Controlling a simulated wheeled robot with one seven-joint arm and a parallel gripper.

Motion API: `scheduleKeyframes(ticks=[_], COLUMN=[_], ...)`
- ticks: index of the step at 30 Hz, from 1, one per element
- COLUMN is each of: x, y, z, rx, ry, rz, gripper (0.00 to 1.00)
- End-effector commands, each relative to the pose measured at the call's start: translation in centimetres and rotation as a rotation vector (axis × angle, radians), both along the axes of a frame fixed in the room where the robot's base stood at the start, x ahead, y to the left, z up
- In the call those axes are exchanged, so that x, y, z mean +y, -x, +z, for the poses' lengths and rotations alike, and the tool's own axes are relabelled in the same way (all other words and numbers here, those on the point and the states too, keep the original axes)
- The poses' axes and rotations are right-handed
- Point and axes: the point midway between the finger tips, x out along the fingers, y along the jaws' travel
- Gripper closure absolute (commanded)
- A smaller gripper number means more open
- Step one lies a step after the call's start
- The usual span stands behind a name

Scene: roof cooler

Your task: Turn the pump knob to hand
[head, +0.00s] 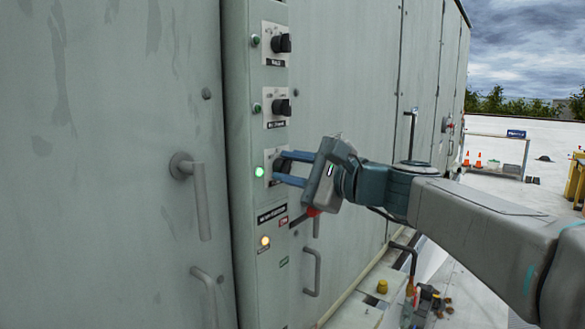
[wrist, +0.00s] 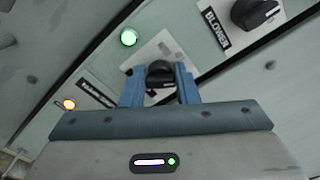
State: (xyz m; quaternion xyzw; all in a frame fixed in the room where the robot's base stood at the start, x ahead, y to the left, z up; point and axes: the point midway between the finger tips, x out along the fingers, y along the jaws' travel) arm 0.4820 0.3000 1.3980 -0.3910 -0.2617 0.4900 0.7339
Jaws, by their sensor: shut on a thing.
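A narrow control panel (head: 262,140) on the grey cabinet carries a column of three black rotary knobs. The lowest knob (head: 279,165) sits between the blue fingers of my gripper (head: 286,168), with a lit green lamp (head: 259,172) to its left. In the wrist view, my gripper (wrist: 160,86) is shut on this black knob (wrist: 160,70), one finger on each side. The fingers hide part of its plate, and I cannot read its label or pointer position. A neighbouring knob (wrist: 254,12) has a label reading BLOWER.
The upper knob (head: 281,43) and middle knob (head: 281,107) have dark green lamps beside them. An amber lamp (head: 265,241) glows below. Door handles (head: 196,192) stick out at left and below the panel. Tools and parts (head: 428,299) lie on the roof at lower right.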

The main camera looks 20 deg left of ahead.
Motion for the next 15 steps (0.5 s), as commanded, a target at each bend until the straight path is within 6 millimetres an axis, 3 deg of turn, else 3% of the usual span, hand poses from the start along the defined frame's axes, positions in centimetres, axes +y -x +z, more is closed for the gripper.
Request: scheduleKeyframes(ticks=[15], x=[0.03], y=[-0.06], z=[-0.24], rx=[0.143], ry=[-0.054], rz=[0.001], gripper=[0.95])
